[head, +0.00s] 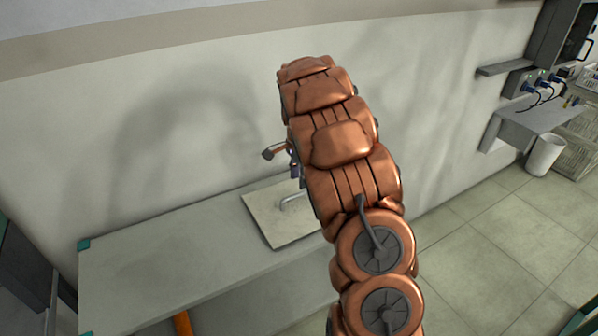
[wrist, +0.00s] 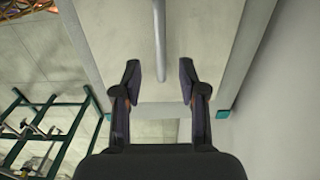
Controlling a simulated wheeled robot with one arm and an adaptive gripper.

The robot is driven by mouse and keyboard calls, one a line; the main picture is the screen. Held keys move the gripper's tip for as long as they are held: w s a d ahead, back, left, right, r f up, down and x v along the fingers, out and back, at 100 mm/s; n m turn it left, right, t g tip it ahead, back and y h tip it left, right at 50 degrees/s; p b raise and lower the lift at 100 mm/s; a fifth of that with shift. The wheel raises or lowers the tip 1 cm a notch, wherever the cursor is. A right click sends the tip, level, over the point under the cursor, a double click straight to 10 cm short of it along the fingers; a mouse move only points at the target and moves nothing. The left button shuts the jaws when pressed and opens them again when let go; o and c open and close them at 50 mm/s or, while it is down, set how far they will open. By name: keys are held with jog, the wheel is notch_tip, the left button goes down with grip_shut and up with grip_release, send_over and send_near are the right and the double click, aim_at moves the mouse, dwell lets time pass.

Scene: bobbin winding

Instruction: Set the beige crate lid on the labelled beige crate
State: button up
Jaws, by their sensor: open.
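The beige crate lid (head: 262,222) lies flat on the long grey table, with a bent grey handle (head: 292,199) on top. My arm covers the lid's right part in the head view. In the wrist view the lid (wrist: 207,45) fills the upper middle, and its handle (wrist: 159,40) runs up between the fingers. My gripper (wrist: 160,78) is open and empty, with a finger on each side of the handle's line. Their height above the lid is hard to judge. In the head view the gripper is mostly hidden behind my arm. No labelled beige crate can be made out.
The table (head: 150,262) is bare to the left of the lid and has teal corners. A wall (head: 190,120) rises close behind it. An orange part (head: 183,323) shows below its front edge. At right are a wall shelf (head: 545,118), a white bin (head: 544,155) and open floor.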

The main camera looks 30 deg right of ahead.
jog(key=shift+f+b, duration=0.9)
jog(key=shift+f, duration=1.9)
grip_shut()
jog(key=shift+r+p, duration=0.3)
jog(key=shift+r, duration=2.2)
